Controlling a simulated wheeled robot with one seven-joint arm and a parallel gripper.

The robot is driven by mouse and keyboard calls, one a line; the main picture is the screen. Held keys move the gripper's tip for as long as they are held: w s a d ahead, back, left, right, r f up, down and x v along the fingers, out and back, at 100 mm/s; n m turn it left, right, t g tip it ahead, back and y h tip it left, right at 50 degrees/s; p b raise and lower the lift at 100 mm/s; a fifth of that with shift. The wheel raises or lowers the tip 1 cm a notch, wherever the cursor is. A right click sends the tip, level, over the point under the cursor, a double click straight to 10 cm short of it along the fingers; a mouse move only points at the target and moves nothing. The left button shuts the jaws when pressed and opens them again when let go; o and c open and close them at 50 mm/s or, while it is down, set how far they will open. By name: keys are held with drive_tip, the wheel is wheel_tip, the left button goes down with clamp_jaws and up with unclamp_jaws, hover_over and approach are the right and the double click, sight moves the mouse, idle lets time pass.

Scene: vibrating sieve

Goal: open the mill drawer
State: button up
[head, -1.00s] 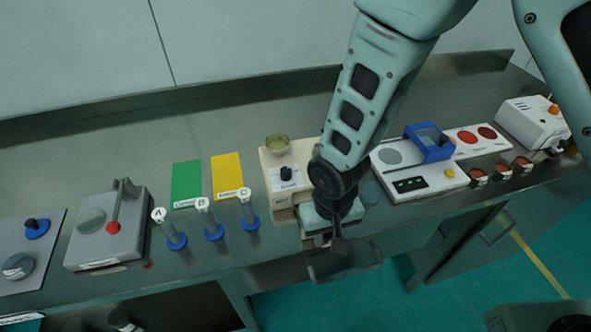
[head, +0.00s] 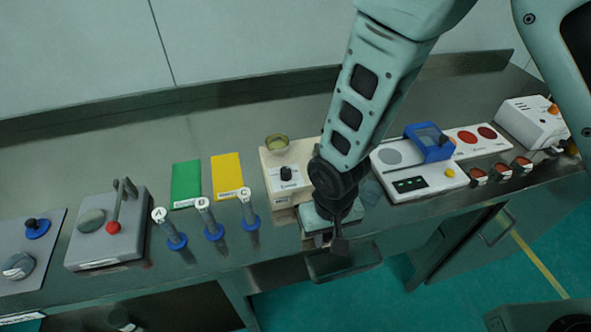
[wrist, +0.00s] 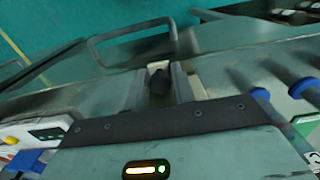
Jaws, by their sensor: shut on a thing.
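The mill (head: 280,180) is a cream box with a dark dial and a greenish bowl on top, at the middle of the bench in the head view. My gripper (head: 340,243) is at its front right, near the bench's front edge, and my arm hides much of that side. In the wrist view my gripper (wrist: 160,84) is shut on a small dark knob (wrist: 158,80), which appears to be the mill drawer's. The drawer body is mostly hidden, so how far it stands out cannot be told.
A cabinet handle (wrist: 130,38) sticks out below the bench edge. Tubes with blue bases (head: 213,232) stand left of the mill. A white panel with a blue frame (head: 430,142) is to the right. A grey lever box (head: 105,240) is further left.

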drive_tip(key=o, duration=0.6)
drive_tip(key=shift+r+p, duration=3.05)
drive_tip(key=shift+r, duration=0.95)
drive_tip(key=shift+r, duration=0.15)
drive_tip(key=s+d+r+n+b, duration=0.1)
drive_tip(key=s+d+r+b, duration=0.1)
drive_tip(key=s+r, duration=0.1)
drive_tip(key=s+d+r+n+b, duration=0.2)
drive_tip(key=s+d+r, duration=0.1)
drive_tip(key=r, duration=0.3)
drive_tip(key=s+d+r+n+b, duration=0.1)
drive_tip(key=s+d+r+b, duration=0.2)
drive_tip(key=s+r, duration=0.1)
drive_tip(key=shift+s+d+r+n+y, duration=0.1)
drive_tip(key=shift+s+r+n+y, duration=0.15)
drive_tip(key=shift+s, duration=0.5)
